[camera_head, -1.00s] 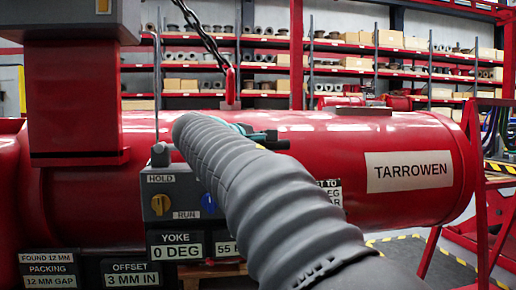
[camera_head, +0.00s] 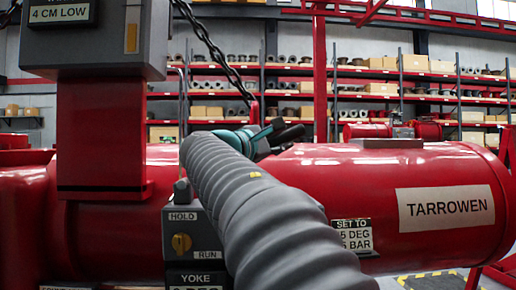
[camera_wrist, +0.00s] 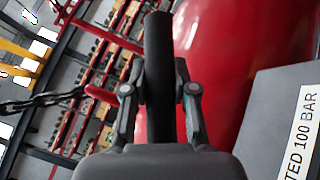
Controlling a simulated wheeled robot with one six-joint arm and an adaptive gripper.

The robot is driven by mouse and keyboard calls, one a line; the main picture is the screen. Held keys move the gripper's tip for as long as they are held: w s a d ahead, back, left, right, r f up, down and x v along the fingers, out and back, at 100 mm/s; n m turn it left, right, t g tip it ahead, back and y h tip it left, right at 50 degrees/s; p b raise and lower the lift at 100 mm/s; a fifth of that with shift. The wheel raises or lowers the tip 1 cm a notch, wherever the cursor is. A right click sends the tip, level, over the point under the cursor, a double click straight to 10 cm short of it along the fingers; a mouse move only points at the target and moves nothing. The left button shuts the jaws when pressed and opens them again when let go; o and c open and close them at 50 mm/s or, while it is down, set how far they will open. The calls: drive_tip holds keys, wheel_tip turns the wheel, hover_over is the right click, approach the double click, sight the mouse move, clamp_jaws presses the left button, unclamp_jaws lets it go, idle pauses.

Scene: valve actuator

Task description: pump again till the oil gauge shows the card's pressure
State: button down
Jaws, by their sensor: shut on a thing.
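My gripper (camera_wrist: 160,88) is shut on a black bar-shaped handle (camera_wrist: 159,50), which stands upright between its fingers in the wrist view. In the head view my gripper (camera_head: 275,138) is small and partly behind my grey sleeved arm, above the top of the red cylinder. The set card (camera_head: 352,236) is half covered by my arm; the visible part reads "5 DEG" and "6 BAR", with the first digits hidden. I cannot make out an oil gauge face in either view.
The red cylinder (camera_head: 325,185) bears a TARROWEN plate (camera_head: 445,207). A red column (camera_head: 103,140) stands at left. A chain (camera_head: 215,50) hangs near my gripper. In the wrist view a grey panel (camera_wrist: 262,130) reads "TED 100 BAR".

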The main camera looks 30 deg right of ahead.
drive_tip(key=shift+r, duration=0.2)
drive_tip(key=c, duration=1.2)
unclamp_jaws()
drive_tip(key=shift+a, duration=0.1)
drive_tip(key=shift+a+f, duration=0.1)
drive_tip(key=shift+a, duration=0.15)
drive_tip(key=v, duration=1.1)
drive_tip(key=shift+s+a+f, duration=0.1)
